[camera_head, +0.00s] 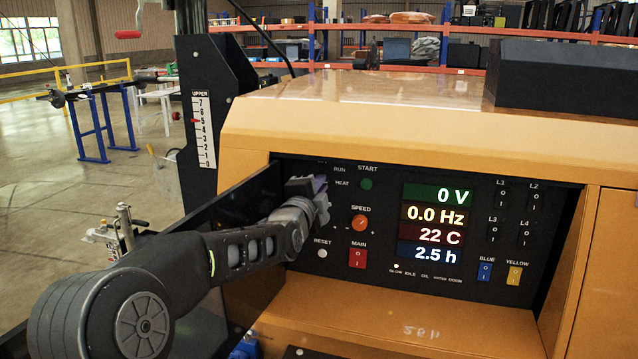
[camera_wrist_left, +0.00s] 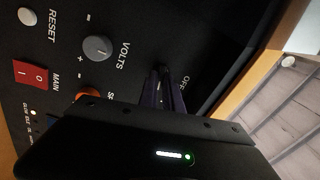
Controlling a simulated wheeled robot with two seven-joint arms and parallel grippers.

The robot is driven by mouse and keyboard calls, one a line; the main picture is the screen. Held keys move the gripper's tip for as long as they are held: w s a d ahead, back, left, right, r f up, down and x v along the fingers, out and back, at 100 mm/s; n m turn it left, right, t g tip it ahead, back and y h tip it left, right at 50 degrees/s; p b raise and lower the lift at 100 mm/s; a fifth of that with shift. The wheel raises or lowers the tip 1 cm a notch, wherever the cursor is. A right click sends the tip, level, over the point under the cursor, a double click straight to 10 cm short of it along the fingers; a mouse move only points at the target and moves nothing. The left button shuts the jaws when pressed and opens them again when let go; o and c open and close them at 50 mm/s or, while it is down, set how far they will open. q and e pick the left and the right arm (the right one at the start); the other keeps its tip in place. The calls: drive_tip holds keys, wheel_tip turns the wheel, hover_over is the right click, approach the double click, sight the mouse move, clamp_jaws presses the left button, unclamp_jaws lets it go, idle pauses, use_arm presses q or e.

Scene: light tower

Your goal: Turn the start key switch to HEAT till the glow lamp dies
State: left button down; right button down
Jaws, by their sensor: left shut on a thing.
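The black control panel (camera_head: 385,190) is set into the yellow machine. My left gripper (camera_head: 318,186) is at its upper left, beside the RUN and HEAT labels. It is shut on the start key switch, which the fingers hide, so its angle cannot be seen. In the left wrist view the fingers (camera_wrist_left: 166,88) are close together at the panel near the OFF label. The glow lamp (camera_head: 396,266) is lit pale yellow above the GLOW label; it also shows lit in the left wrist view (camera_wrist_left: 33,112). My right gripper is not in view.
Near the gripper are the green START button (camera_head: 366,184), orange SPEED knob (camera_head: 359,223), RESET button (camera_head: 322,253) and red MAIN switch (camera_head: 357,256). The displays (camera_head: 437,227) read 0 V, 0.0 Hz, 22 C and 2.5 h. The grey VOLTS knob (camera_wrist_left: 97,48) is close to the fingers.

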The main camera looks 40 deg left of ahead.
use_arm(q)
drive_tip(key=shift+m, duration=1.2)
drive_tip(key=c, duration=1.5)
unclamp_jaws()
drive_tip(key=shift+s, duration=0.1)
drive_tip(key=v, duration=0.7)
drive_tip(key=shift+s+d+f, duration=0.1)
drive_tip(key=shift+s+d, duration=0.05)
drive_tip(key=shift+s, duration=0.15)
